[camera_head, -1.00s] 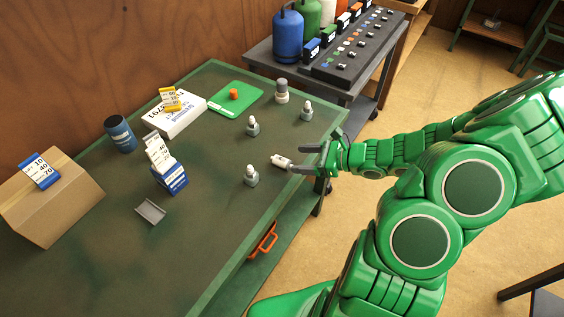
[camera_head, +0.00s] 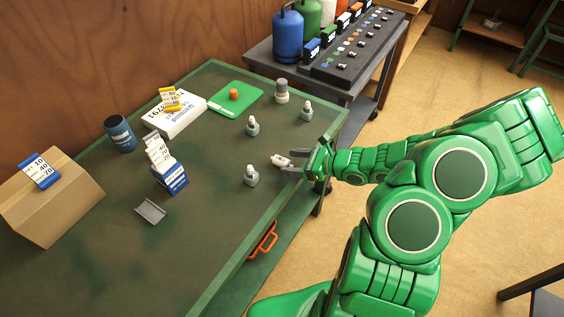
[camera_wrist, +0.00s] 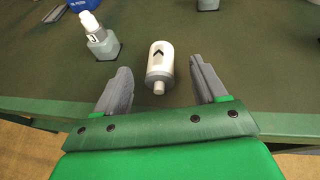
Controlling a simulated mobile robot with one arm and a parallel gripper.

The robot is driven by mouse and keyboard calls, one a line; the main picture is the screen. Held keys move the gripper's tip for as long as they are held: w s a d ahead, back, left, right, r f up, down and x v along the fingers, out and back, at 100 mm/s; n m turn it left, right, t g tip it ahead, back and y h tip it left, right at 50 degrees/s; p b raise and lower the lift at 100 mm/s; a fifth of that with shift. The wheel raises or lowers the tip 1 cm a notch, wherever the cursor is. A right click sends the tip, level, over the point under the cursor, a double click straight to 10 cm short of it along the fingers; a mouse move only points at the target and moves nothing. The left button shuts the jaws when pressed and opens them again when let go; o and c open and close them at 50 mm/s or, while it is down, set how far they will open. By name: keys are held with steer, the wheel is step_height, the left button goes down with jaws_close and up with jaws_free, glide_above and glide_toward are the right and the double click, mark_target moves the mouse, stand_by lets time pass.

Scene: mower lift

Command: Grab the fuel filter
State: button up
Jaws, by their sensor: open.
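The fuel filter (camera_head: 280,161) is a small white cylinder with a narrow nozzle, lying on the green workbench (camera_head: 215,215) near its right edge. In the wrist view the fuel filter (camera_wrist: 160,64) shows a black arrow mark, and its nozzle points toward my gripper. My gripper (camera_head: 291,163) is open at the bench edge. In the wrist view its two grey fingers (camera_wrist: 160,88) stand to the left and right of the filter's near end, with a gap on both sides.
A green board (camera_head: 222,104), boxes (camera_head: 50,198) and a blue can (camera_head: 120,135) lie farther off.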

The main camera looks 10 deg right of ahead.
mark_target(287, 161)
steer(key=shift+x, duration=1.4)
steer(key=shift+s+f, duration=0.1)
steer(key=shift+c, duration=0.3)
steer(key=c, duration=1.1)
steer(key=shift+r, duration=5.05)
